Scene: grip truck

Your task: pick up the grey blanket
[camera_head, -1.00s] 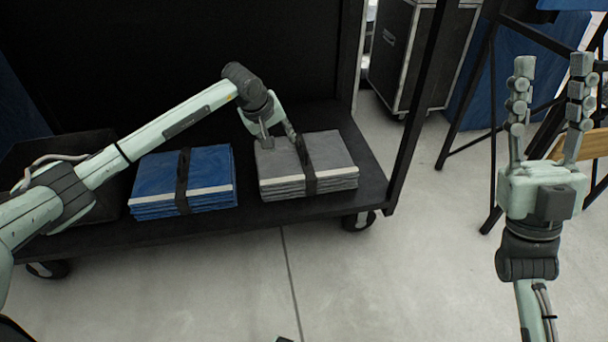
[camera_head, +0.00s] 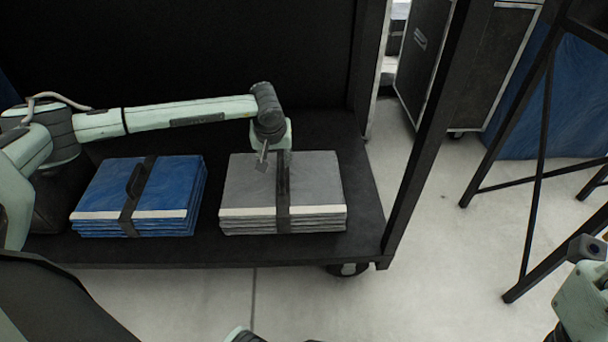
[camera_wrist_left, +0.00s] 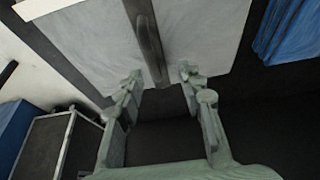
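The grey blanket (camera_head: 318,185) is a flat folded stack with a white edge stripe and a black strap (camera_head: 283,190) around its middle. It lies on the black cart deck. My left gripper (camera_head: 270,163) is over its far part, at the strap. In the left wrist view, the left gripper (camera_wrist_left: 162,77) is open, its fingers apart on either side of the strap at the edge of the grey blanket (camera_wrist_left: 90,45). I cannot tell whether the fingertips touch the blanket. My right gripper (camera_head: 588,290) shows only partly at the right edge; its fingers are out of view.
A strapped blue blanket stack (camera_head: 165,185) lies left of the grey one on the cart deck (camera_head: 362,215). A black cart post (camera_head: 425,130) rises at its right end. A black case (camera_head: 470,75) and black stand legs (camera_head: 535,170) are farther right. The floor in front is clear.

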